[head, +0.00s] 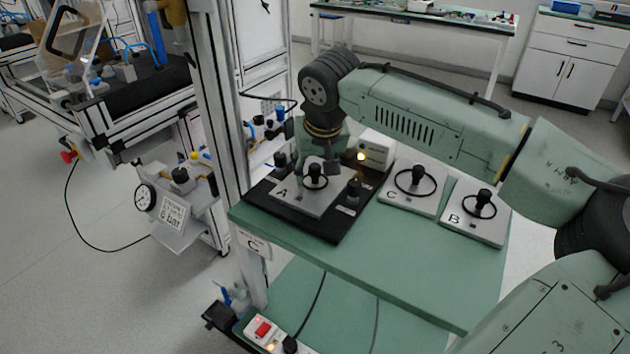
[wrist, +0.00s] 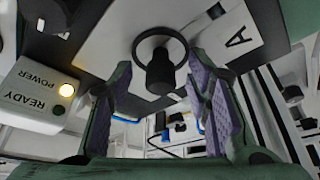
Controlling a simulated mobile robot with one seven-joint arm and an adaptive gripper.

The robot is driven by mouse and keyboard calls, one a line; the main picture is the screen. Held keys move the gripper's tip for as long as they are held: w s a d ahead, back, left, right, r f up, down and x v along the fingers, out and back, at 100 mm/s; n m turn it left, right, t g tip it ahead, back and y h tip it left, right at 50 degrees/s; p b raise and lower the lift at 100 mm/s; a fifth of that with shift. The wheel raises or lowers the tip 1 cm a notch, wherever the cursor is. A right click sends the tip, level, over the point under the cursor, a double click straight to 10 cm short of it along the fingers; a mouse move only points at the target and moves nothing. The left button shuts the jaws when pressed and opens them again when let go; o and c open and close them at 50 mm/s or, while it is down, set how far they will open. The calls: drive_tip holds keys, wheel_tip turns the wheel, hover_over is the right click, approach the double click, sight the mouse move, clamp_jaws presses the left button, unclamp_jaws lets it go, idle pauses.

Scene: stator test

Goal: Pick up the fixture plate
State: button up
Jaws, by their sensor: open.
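Three grey fixture plates with black knobs and rings are in the head view. Plate A (head: 300,200) lies on a black base on the green table. Plate C (head: 410,199) and plate B (head: 470,226) lie on the table to its right. My gripper (head: 318,165) points down over plate A, close to its knob (head: 316,181). In the wrist view, the purple-padded fingers of my gripper (wrist: 160,95) are spread, with plate A's knob (wrist: 160,75) and ring showing between and beyond them. Whether the fingers touch the knob cannot be told.
A white box (head: 376,150) with a lit yellow lamp stands behind plate A; it reads READY and POWER in the wrist view (wrist: 35,92). Black posts (head: 354,190) stand on the black base (head: 325,230). A metal column (head: 222,110) rises at the left. The green table's (head: 400,260) front is clear.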

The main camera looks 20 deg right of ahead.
drive_tip(key=shift+c, duration=0.4)
clamp_jaws()
idle(0.6)
